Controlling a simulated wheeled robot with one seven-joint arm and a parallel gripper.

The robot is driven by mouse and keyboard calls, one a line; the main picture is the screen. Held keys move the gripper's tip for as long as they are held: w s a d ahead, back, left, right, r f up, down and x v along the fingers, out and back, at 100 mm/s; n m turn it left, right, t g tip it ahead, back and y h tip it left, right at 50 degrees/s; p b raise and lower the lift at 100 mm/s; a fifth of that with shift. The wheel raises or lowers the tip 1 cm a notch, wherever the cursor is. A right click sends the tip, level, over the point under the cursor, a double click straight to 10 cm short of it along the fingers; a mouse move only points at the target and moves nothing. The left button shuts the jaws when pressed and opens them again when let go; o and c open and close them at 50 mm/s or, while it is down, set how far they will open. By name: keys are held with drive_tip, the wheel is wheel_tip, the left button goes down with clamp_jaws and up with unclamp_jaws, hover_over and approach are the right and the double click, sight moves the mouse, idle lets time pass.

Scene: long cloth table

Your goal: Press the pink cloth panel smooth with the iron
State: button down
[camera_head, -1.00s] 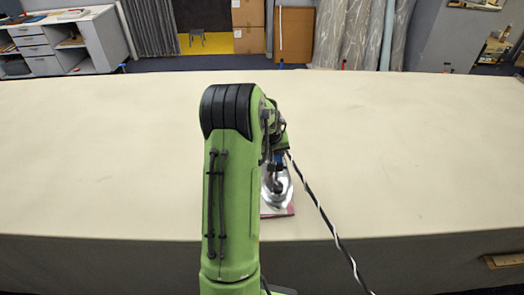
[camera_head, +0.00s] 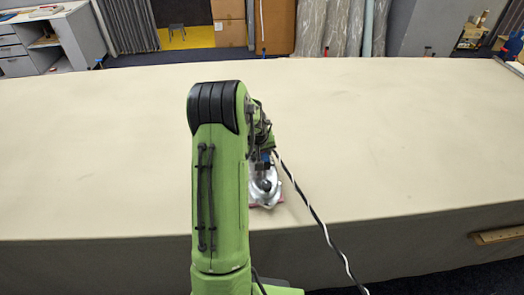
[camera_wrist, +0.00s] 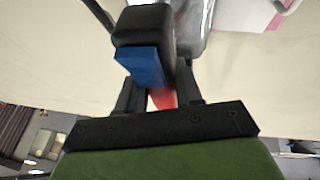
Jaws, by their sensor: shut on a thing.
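The iron (camera_head: 266,190) has a silver body and a dark handle. It sits on the table's near side, over the pink cloth panel (camera_head: 281,204), and covers most of it in the head view. A thin pink edge shows at its right and near side. In the wrist view, my gripper (camera_wrist: 158,88) is shut on the iron's black and blue handle (camera_wrist: 148,28). Part of the silver body (camera_wrist: 191,28) and a pink patch of the panel (camera_wrist: 245,14) show at the top. My arm hides the panel's left side in the head view.
The long cream-covered table (camera_head: 400,130) is otherwise clear. A black-and-white cord (camera_head: 318,222) runs from near the iron over the table's near edge. A wooden strip (camera_head: 497,236) is at the near right, below the tabletop.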

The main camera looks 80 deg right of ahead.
drive_tip(key=shift+d+f+b, duration=0.1)
drive_tip(key=shift+f+b, duration=0.45)
drive_tip(key=shift+b, duration=0.15)
idle(0.4)
drive_tip(key=shift+a+f, duration=0.25)
drive_tip(key=shift+f, duration=0.05)
idle(1.7)
drive_tip(key=r+p, duration=0.1)
drive_tip(key=r, duration=0.1)
drive_tip(key=r+p, duration=0.1)
drive_tip(key=r, duration=0.1)
drive_tip(key=r+p, duration=0.1)
drive_tip(key=r, duration=0.1)
drive_tip(key=shift+d+r+p, duration=0.25)
drive_tip(key=shift+r+p, duration=0.05)
drive_tip(key=shift+r, duration=0.45)
wheel_tip(320, 180, up, 6)
drive_tip(key=p, duration=0.3)
drive_tip(key=shift+p, duration=0.4)
